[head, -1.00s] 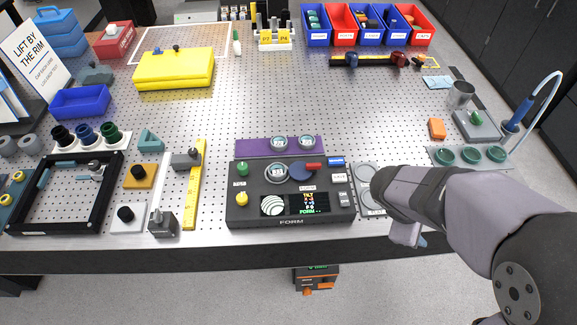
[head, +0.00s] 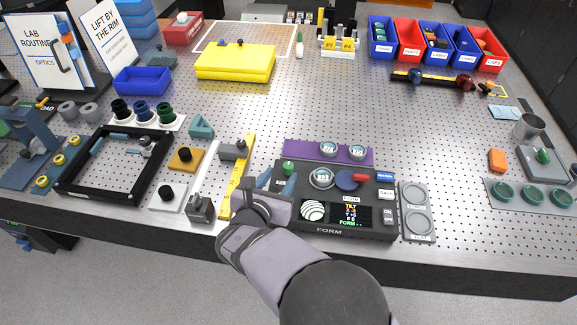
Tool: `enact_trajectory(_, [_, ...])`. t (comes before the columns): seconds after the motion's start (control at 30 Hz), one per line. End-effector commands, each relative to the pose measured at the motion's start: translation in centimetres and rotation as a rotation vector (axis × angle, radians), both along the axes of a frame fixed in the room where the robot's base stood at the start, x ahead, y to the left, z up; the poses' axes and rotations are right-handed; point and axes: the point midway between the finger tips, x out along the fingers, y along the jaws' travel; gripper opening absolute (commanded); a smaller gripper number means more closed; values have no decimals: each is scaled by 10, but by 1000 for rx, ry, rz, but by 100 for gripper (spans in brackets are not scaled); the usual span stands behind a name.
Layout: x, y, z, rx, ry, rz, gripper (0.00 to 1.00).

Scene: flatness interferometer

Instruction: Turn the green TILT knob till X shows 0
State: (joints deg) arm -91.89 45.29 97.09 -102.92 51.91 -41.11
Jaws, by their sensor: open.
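The green TILT knob (head: 289,167) stands upright at the back left of the dark FORM unit (head: 325,234). My gripper (head: 277,180) is open at the unit's left edge, its two blue-grey fingertips just in front of the knob. One fingertip is left of the knob and the other overlaps its lower part in the picture. I cannot tell whether either touches it. The unit's small display (head: 350,214) shows TILT with X, Y and P lines and FORM below; the X value is too small to read surely. A round fringe picture (head: 312,210) is beside it.
On the unit, a round part with a red handle (head: 361,178) stands right of a white-ringed dial (head: 321,178). A yellow ruler (head: 239,190) and a small grey block (head: 201,207) lie left of my gripper. Open perforated table lies behind the purple strip (head: 299,149).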

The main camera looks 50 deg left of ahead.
Motion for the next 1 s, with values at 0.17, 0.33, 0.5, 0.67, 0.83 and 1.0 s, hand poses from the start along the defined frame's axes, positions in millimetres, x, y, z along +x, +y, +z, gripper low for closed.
enact_trajectory(0.17, [11, 6, -3, 0, 1, -4, 41])
enact_trajectory(0.33, [26, 17, -11, -2, 2, -5, 41])
enact_trajectory(0.5, [41, 27, -19, 0, 2, -6, 41])
enact_trajectory(0.67, [51, 34, -24, 0, 2, -5, 41])
enact_trajectory(0.83, [55, 38, -27, 1, 2, -4, 41])
enact_trajectory(1.0, [55, 38, -27, 1, 2, -4, 41])
